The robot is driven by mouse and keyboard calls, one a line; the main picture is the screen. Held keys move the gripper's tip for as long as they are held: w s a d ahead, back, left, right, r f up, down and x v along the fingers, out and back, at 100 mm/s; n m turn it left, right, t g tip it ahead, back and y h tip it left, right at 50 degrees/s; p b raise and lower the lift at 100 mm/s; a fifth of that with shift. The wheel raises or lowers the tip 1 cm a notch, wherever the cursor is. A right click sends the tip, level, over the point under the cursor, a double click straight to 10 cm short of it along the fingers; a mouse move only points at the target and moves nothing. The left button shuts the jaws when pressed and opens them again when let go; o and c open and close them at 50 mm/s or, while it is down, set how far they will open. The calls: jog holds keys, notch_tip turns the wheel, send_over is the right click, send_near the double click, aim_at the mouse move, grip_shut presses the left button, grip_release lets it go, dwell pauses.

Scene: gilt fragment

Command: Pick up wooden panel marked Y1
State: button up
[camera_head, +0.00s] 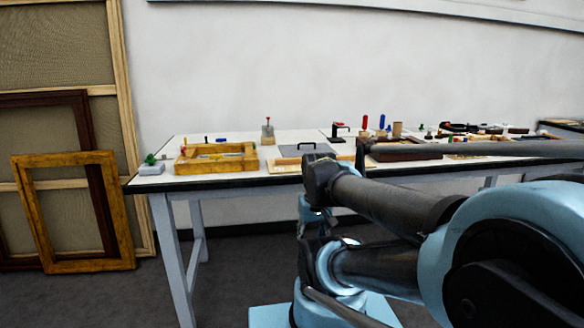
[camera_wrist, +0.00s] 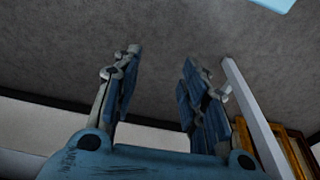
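I cannot make out a panel marked Y1; no marking is readable in either view. In the head view, a pale flat wooden piece (camera_head: 287,165) lies near the table's front edge, partly hidden behind my arm. A yellowish wooden frame or tray (camera_head: 216,168) lies left of it on the table. My gripper (camera_wrist: 163,58) shows in the wrist view with its two blue fingers spread apart and nothing between them. It faces bare grey floor, away from the things on the tabletop.
The long table (camera_head: 240,182) carries a grey plate with a black handle (camera_head: 305,150), a dark brown tray (camera_head: 405,153) and several small tools. Gilt and dark frames (camera_head: 75,263) lean at left. A table leg (camera_wrist: 255,115) stands close right of my fingers.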

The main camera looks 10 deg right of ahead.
jog(key=w+r+m, duration=0.3)
jog(key=w+r, duration=0.1)
jog(key=r, duration=0.4)
notch_tip(320, 180, up, 23)
jog(key=m+g, duration=0.2)
jog(key=m, duration=1.3)
send_over(293, 162)
jog(key=w, duration=0.1)
jog(key=f, duration=1.7)
jog(key=shift+w+d, duration=0.1)
jog(key=shift+d, duration=0.1)
grip_shut()
